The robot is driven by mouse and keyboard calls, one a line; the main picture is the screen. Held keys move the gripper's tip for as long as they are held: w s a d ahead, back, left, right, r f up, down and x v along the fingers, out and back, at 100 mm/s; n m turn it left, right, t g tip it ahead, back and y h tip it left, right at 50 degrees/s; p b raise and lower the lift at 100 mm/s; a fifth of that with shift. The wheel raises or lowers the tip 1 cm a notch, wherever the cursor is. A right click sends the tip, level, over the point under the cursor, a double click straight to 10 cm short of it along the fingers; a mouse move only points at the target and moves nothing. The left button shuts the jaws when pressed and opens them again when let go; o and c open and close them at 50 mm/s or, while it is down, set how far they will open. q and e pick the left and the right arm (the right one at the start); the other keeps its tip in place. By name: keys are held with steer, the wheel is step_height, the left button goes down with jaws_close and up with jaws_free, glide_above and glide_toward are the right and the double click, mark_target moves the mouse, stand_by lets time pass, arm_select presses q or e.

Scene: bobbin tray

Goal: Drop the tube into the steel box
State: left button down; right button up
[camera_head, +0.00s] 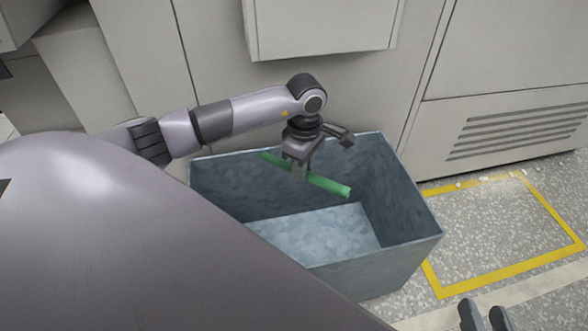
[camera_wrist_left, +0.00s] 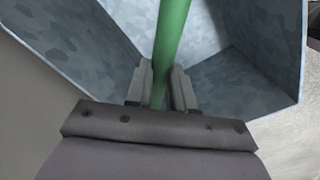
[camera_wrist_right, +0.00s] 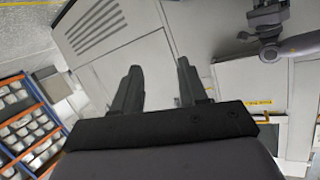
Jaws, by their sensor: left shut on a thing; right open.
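The green tube (camera_head: 327,185) is held over the open top of the steel box (camera_head: 408,238) in the head view. My left gripper (camera_head: 300,174) is shut on the tube near its middle. In the left wrist view the tube (camera_wrist_left: 171,40) runs between the fingers of my left gripper (camera_wrist_left: 160,88), with the walls and floor of the steel box (camera_wrist_left: 75,50) beyond. The visible part of the box floor is bare. My right gripper (camera_head: 485,318) shows at the bottom edge of the head view. In the right wrist view my right gripper (camera_wrist_right: 158,80) is open and empty.
Grey cabinets (camera_head: 505,50) stand behind the box, one with a vent grille. A shelf with several bins (camera_wrist_right: 25,125) shows in the right wrist view.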

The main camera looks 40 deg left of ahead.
arm_select(q)
steer(key=c, duration=0.9)
jaws_free()
steer(key=shift+r, duration=0.3)
step_height(320, 180, up, 7)
steer(key=p, duration=0.3)
steer(key=shift+f, duration=0.2)
arm_select(e)
steer(key=shift+w+a+r+m+g+y, duration=0.15)
steer(key=shift+a+m+g+y, duration=0.3)
steer(key=shift+a, duration=0.45)
